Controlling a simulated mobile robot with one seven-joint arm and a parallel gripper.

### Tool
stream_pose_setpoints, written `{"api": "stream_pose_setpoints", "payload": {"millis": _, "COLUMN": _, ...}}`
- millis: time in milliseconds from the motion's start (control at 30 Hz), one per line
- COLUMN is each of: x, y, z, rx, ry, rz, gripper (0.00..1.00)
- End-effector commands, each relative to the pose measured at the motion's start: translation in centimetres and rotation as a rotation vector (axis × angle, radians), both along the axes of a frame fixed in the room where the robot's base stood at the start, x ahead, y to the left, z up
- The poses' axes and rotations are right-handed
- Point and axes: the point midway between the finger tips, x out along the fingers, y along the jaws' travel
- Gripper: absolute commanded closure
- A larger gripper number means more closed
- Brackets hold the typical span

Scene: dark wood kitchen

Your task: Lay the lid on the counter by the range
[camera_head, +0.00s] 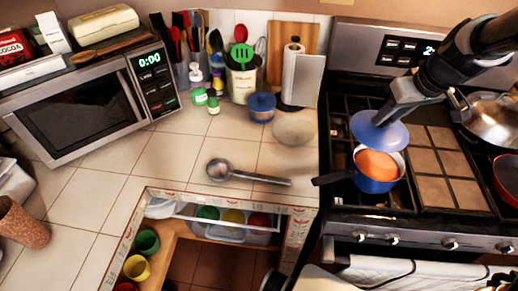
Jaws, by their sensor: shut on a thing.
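The blue lid (378,131) hangs in my gripper (388,114) above the range. It is tilted and overlaps the back rim of a blue pot (377,184) in the picture; I cannot tell if they touch. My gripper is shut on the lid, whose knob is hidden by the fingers. The pot has orange contents and a dark handle pointing left, and stands on the range (344,225). The tiled counter (290,160) lies left of the range.
A ladle (240,174) lies on the counter. A bowl-like round object (293,129), a small blue lidded pot (262,106) and a paper towel roll (298,78) stand behind it. A metal pan (490,115) sits at the right.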

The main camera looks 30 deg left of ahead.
Motion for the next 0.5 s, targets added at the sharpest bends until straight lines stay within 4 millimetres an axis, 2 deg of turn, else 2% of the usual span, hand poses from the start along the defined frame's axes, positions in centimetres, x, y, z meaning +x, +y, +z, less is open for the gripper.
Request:
{"api": "stream_pose_setpoints", "payload": {"millis": 33, "x": 0.3, "y": 1.9, "z": -0.5, "rx": -0.001, "ry": 0.001, "rz": 0.022, "gripper": 1.00}}
{"api": "stream_pose_setpoints", "payload": {"millis": 233, "x": 1.0, "y": 8.9, "z": -1.6, "rx": -0.003, "ry": 0.004, "rz": 0.080, "gripper": 1.00}}
{"api": "stream_pose_setpoints", "payload": {"millis": 500, "x": 0.3, "y": 18.4, "z": -3.3, "rx": -0.005, "ry": 0.005, "rz": 0.158, "gripper": 1.00}}
